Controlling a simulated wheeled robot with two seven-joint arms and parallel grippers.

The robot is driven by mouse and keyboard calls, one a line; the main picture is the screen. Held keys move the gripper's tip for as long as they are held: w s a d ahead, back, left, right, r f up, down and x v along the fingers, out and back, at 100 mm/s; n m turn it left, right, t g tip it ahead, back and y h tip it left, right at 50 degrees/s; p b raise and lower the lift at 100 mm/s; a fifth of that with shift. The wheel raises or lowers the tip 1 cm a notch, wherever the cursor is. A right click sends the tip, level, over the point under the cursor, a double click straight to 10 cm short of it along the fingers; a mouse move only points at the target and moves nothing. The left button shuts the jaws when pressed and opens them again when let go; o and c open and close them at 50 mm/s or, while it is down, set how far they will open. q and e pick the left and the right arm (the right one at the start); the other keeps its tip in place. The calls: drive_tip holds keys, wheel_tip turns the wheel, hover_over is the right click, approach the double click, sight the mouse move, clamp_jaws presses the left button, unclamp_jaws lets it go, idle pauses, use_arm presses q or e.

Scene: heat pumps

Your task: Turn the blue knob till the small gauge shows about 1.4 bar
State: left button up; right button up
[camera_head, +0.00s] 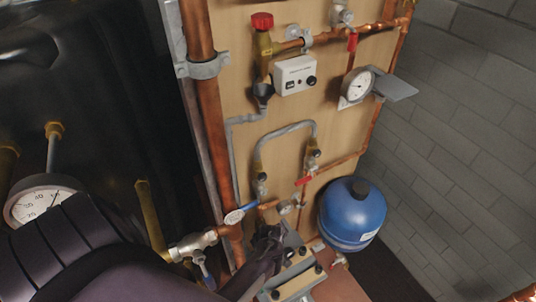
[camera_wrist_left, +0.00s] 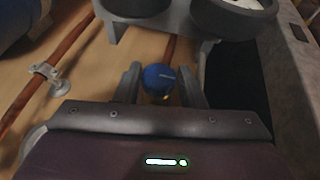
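The blue knob (camera_wrist_left: 158,79) shows in the left wrist view, between the two fingers of my left gripper (camera_wrist_left: 159,71). The fingers stand apart, one on each side of the knob; I cannot tell whether either touches it. In the head view my dark left arm comes in from the lower left, and I cannot make out the knob there. A small round white gauge (camera_head: 358,86) sits at the upper right of the board; its numbers are too small to read. My right gripper is not in view.
A larger gauge (camera_head: 42,203) is partly hidden behind my arm. A blue tank (camera_head: 352,214) stands at the right of the wooden board (camera_head: 232,70). Copper pipes (camera_head: 209,115), a white control box (camera_head: 295,76) and red-handled valves crowd the board. A grey block wall (camera_head: 460,130) stands at right.

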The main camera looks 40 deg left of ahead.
use_arm(q)
drive_tip(key=c, duration=0.5)
drive_tip(key=shift+w, duration=0.1)
drive_tip(key=shift+w+d+f+m+g+y+b, duration=0.2)
drive_tip(key=shift+m+g+y+b, duration=0.55)
drive_tip(key=shift+g+b, duration=1.45)
drive_tip(key=shift+w+d+f+m+g+y+b, duration=0.1)
drive_tip(key=shift+w+m+g+y+b, duration=0.15)
drive_tip(key=shift+g+y+b, duration=1.8)
drive_tip(key=shift+w+d+f+m+g+b, duration=0.2)
drive_tip(key=shift+m+g+b, duration=0.3)
drive_tip(key=shift+g+b, duration=1.85)
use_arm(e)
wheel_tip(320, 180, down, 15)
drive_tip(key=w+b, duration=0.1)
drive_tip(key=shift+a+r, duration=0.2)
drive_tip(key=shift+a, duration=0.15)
use_arm(q)
drive_tip(key=shift+a+r+t+b, duration=0.15)
drive_tip(key=shift+t+b, duration=0.15)
drive_tip(key=shift+t, duration=0.4)
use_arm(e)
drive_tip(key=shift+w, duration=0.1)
